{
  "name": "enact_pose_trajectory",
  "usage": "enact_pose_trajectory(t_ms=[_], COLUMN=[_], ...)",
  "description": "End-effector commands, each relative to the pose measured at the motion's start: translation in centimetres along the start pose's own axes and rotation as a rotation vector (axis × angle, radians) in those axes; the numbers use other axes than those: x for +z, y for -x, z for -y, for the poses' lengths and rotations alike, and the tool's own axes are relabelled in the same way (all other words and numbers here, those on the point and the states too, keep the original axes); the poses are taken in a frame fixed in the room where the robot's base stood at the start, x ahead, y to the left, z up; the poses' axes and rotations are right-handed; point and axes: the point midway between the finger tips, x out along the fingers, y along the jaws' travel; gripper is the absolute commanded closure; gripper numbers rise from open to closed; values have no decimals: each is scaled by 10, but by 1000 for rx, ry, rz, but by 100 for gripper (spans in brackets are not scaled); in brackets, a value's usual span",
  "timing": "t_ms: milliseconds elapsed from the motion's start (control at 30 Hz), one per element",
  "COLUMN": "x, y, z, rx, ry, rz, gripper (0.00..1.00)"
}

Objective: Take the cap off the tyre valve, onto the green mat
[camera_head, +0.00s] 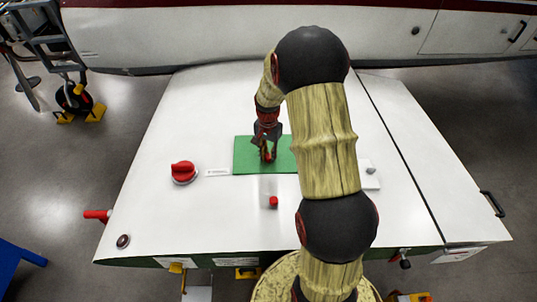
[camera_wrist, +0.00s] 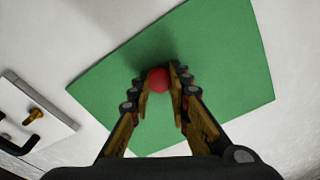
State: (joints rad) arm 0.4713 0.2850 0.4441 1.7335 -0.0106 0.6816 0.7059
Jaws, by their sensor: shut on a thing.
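A red rounded cap (camera_wrist: 158,80) is between the two fingertips of my gripper (camera_wrist: 160,82) in the wrist view. My gripper is shut on it, over the green mat (camera_wrist: 225,60). In the head view my gripper (camera_head: 266,154) points down over the left-middle part of the green mat (camera_head: 243,165). I cannot tell whether the cap touches the mat. A bare brass valve stem (camera_wrist: 36,115) stands on a white plate (camera_wrist: 15,95) at the left of the wrist view. That plate shows right of the mat in the head view (camera_head: 371,182), partly behind my arm.
A red knob (camera_head: 183,171) and a small label (camera_head: 217,173) are left of the mat. A small block with a red top (camera_head: 273,202) stands in front of it. The white table's left (camera_head: 150,220) is mostly clear.

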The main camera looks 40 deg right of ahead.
Motion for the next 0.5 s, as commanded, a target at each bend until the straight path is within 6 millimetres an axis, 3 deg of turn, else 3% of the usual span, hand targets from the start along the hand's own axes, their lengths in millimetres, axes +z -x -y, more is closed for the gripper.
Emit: enact_pose_trajectory(t_ms=[367,500], x=[0,0], y=[0,0], z=[0,0], rx=[0,0], ry=[0,0], rz=[0,0], gripper=[61,60])
